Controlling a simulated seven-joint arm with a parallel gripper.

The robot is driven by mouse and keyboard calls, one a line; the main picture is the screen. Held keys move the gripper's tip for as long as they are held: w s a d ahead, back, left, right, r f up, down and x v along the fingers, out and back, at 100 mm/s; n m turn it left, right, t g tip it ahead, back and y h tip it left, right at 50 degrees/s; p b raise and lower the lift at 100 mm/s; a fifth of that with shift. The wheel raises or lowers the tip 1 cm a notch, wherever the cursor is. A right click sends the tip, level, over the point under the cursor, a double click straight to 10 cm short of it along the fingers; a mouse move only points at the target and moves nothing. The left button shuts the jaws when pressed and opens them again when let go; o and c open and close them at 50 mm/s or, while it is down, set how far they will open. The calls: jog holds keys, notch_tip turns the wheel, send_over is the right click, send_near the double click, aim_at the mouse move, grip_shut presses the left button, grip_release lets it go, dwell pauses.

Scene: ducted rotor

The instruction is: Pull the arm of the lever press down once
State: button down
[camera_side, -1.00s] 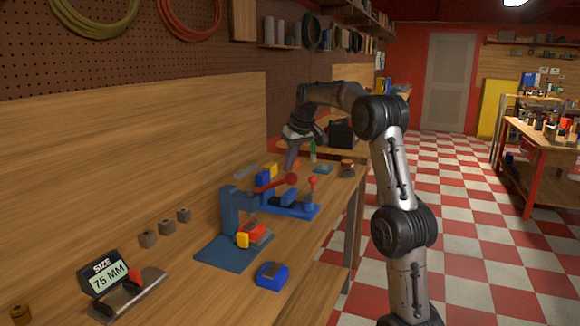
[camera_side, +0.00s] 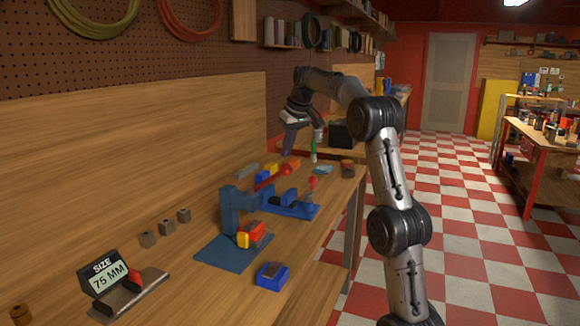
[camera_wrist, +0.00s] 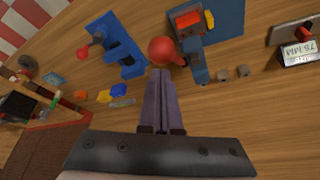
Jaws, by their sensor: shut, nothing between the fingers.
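The lever press has a blue post (camera_side: 230,212) on a blue base plate (camera_side: 222,255). Its red arm (camera_side: 267,181) slants upward and ends in a red ball knob (camera_side: 285,170). In the wrist view the knob (camera_wrist: 162,51) is right at the tips of my gripper (camera_wrist: 160,72), partly overlapped by them. In the side view my gripper (camera_side: 289,153) is above the knob, fingers pointing down. It is shut with nothing between the fingers. I cannot tell whether the fingertips touch the knob. Red and yellow parts (camera_side: 248,236) sit at the press.
A blue fixture (camera_side: 290,208) with a smaller red knob stands behind the press. A blue block (camera_side: 271,276) lies in front. A green bottle (camera_side: 313,152) stands near the back.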

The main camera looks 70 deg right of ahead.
jog(key=shift+r, duration=0.1)
jog(key=shift+r, duration=2.9)
